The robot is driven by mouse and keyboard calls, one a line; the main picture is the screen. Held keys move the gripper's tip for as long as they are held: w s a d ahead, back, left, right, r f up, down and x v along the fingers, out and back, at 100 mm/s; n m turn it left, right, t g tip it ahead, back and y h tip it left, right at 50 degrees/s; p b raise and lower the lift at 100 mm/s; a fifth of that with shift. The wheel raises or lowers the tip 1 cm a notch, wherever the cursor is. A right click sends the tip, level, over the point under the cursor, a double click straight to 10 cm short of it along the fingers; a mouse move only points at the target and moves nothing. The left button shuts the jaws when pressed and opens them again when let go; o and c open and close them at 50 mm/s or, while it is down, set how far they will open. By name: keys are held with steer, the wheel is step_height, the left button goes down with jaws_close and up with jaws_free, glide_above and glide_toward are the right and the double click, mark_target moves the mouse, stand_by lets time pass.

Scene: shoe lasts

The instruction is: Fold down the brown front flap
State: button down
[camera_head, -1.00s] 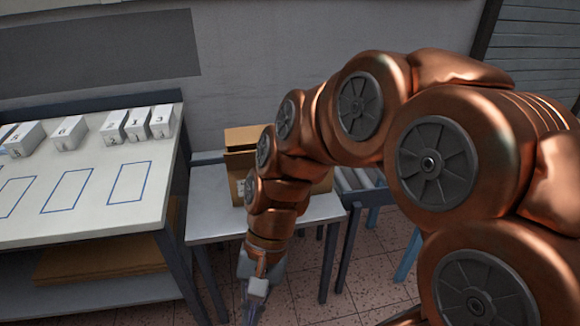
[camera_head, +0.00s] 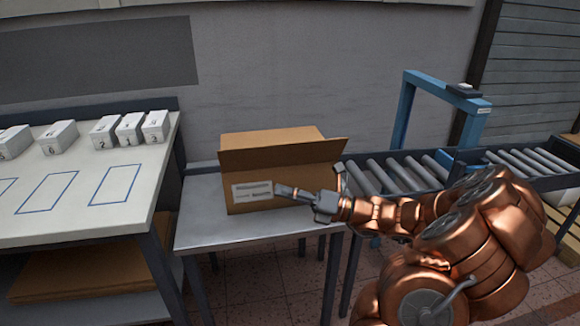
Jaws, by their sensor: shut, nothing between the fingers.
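A brown cardboard box (camera_head: 240,173) stands on a small grey table, with a white label on its front face. Its brown front flap (camera_head: 290,153) stands up and leans outward along the front top edge, its right end jutting past the box. The top behind the flap looks covered by brown cardboard (camera_head: 270,137). My gripper (camera_head: 282,190) is shut and empty. It points left in front of the box's front face, beside the label and below the flap. I cannot tell whether it touches the box.
The grey table (camera_head: 200,225) has bare room left of the box. A roller conveyor (camera_head: 400,172) with a blue frame (camera_head: 405,105) lies to the right. A white bench (camera_head: 60,215) at left carries several numbered white blocks (camera_head: 60,137) and blue outlines.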

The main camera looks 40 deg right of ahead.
steer(key=s+d+f+m+t+h+b, duration=0.1)
steer(key=d+f+m+t+h, duration=0.1)
steer(key=d+m+t, duration=0.3)
steer(key=d+f+m+h, duration=0.2)
steer(key=d+h, duration=0.1)
steer(key=d, duration=0.3)
steer(key=b, duration=0.1)
glide_toward(280, 147)
steer(key=shift+m, duration=0.3)
steer(key=x, duration=0.3)
steer(key=a+x, duration=0.1)
steer(key=x, duration=0.1)
steer(key=shift+a+f, duration=0.1)
steer(key=shift+f, duration=0.25)
steer(key=shift+w+d+r, duration=0.25)
steer(key=shift+w+r, duration=0.15)
steer(key=shift+w, duration=0.2)
steer(key=shift+a, duration=0.1)
steer(key=shift+r+p, duration=0.2)
steer(key=shift+p, duration=0.25)
